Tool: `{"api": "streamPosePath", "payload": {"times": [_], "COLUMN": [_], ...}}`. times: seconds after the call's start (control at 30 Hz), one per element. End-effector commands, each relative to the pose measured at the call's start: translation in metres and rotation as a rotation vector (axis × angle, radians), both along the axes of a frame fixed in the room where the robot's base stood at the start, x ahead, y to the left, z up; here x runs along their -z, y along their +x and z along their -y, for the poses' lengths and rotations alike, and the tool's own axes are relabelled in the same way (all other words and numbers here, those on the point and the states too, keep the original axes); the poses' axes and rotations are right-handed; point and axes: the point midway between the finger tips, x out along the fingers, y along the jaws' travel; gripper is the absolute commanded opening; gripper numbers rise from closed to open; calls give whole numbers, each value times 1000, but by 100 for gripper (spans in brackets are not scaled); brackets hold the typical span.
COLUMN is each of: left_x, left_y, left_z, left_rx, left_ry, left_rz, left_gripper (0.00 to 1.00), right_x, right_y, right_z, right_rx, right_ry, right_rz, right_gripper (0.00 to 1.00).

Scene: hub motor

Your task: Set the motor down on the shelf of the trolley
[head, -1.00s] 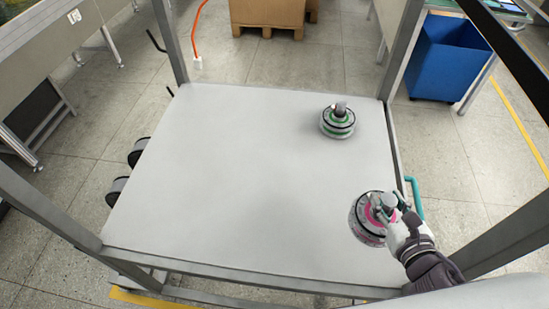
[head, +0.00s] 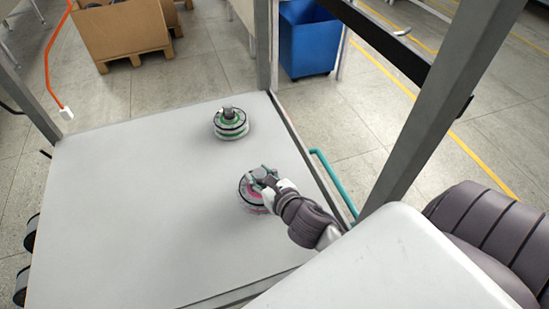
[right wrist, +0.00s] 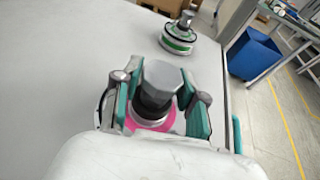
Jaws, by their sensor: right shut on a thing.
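The motor with the pink face (head: 250,196) is upright at the right part of the trolley's grey shelf (head: 130,220). My right gripper (head: 262,178) is shut on its shaft from above. In the right wrist view the fingers stand on both sides of the shaft's grey hexagonal top (right wrist: 163,76), with the pink face (right wrist: 150,116) below. The motor's underside is partly hidden, so I cannot tell for sure whether it touches the shelf. My left gripper is not in view.
A second motor, with a green band (head: 231,123), stands farther back on the shelf. Trolley posts (head: 265,45) rise at the corners, one close to my right arm. A teal handle (head: 332,182) is at the right edge. The shelf's left and middle are clear.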

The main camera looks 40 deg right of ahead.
Motion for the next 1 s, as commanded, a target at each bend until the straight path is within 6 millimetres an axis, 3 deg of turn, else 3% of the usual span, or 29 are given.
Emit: {"api": "streamPosePath", "payload": {"times": [0.17, 0.5, 0.9, 0.93, 1.0], "left_x": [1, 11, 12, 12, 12], "left_y": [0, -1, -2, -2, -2], "left_z": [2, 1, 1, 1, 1], "left_rx": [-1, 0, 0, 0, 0], "left_ry": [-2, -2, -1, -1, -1], "left_rz": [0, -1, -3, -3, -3], "left_gripper": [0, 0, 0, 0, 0], "right_x": [1, 39, 42, 47, 47], "right_y": [9, 9, 9, 7, 7], "right_z": [-4, -5, -5, -4, -4], "right_rx": [-3, -2, -4, -2, -2], "right_ry": [1, 3, 0, 0, 1], "right_rz": [11, 9, 10, -1, -1], "right_gripper": [0, 0, 0, 43, 55]}}
